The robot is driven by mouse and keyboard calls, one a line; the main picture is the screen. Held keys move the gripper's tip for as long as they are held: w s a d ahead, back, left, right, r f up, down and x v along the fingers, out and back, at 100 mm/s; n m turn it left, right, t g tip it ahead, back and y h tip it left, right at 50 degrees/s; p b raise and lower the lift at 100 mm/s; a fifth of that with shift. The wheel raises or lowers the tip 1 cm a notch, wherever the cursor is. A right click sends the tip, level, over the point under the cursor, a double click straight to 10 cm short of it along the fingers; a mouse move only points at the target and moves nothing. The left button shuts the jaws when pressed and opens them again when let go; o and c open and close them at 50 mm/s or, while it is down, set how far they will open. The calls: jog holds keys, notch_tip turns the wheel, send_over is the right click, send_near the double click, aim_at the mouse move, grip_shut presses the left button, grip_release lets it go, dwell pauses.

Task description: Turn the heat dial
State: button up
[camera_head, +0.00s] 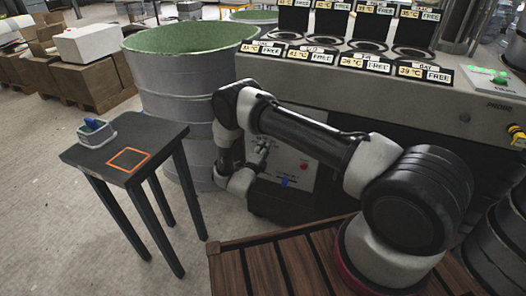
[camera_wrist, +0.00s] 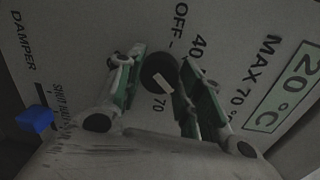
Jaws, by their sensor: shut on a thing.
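The heat dial (camera_wrist: 154,66) is a round black knob with a pale pointer mark, on a grey panel. Around it in the wrist view are the printed marks OFF, 40 and 70, with MAX 70 °C to the right. My gripper (camera_wrist: 160,77) is shut on the dial, with one green-padded finger on each side of it. In the head view my gripper (camera_head: 262,150) is low at the front of the grey machine, by its light control panel (camera_head: 298,166). The dial itself is hidden there. The pointer's exact reading is hard to tell.
A display (camera_wrist: 297,88) reads 20 °C. A blue damper slider (camera_wrist: 35,118) sits left of my gripper. A dark side table (camera_head: 95,158) holds a small grey container (camera_head: 96,134) and an orange square outline. A large drum (camera_head: 180,90) stands behind my arm.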

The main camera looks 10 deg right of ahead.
dwell(0.4)
jog(key=o, duration=1)
jog(key=shift+s, duration=0.1)
jog(key=v, duration=1.2)
jog(key=shift+f, duration=0.1)
